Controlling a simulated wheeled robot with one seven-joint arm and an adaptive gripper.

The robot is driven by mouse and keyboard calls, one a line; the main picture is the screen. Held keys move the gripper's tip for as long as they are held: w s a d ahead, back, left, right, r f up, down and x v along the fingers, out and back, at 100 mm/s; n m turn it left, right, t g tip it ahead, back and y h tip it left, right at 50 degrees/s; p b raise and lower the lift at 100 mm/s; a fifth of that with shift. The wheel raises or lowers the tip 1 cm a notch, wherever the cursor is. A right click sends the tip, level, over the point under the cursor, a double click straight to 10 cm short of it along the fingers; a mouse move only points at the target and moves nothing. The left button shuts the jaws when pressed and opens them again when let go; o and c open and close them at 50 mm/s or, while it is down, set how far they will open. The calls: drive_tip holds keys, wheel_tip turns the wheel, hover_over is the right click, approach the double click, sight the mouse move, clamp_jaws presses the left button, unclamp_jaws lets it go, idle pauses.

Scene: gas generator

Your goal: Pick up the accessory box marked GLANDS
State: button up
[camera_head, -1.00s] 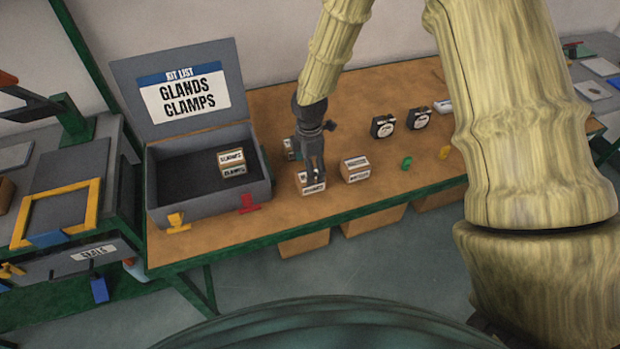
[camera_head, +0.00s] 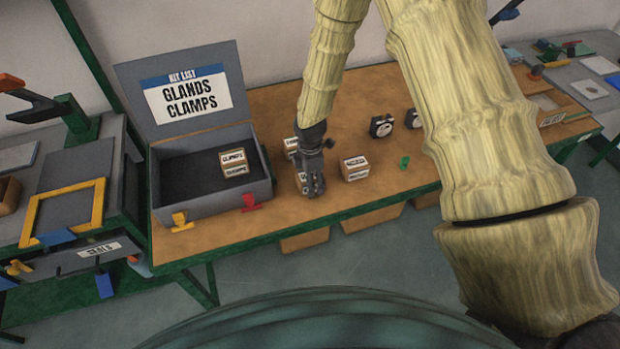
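My gripper (camera_head: 312,188) is down at a small cardboard box (camera_head: 302,183) near the front middle of the bench. Its fingers cover much of that box, and its label cannot be read. Whether the fingers are closed on it is unclear. A second small box (camera_head: 290,145) stands just behind, partly hidden by my gripper, its label unreadable. A third (camera_head: 354,169) stands to the right with a label too blurred to read. The grey case (camera_head: 211,208) has a lid card (camera_head: 188,95) reading KIT LIST, GLANDS, CLAMPS. A box marked CLAMPS (camera_head: 234,163) sits inside the case.
Black round-faced gauges (camera_head: 382,126) and a green piece (camera_head: 404,163) lie to the right, partly near my arm. Yellow (camera_head: 180,222) and red (camera_head: 251,203) clips are at the case's front. Bare bench top (camera_head: 285,215) lies in front of my gripper.

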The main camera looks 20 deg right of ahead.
drive_tip(key=c, duration=1.1)
drive_tip(key=shift+c, duration=0.5)
drive_tip(key=shift+r, duration=0.15)
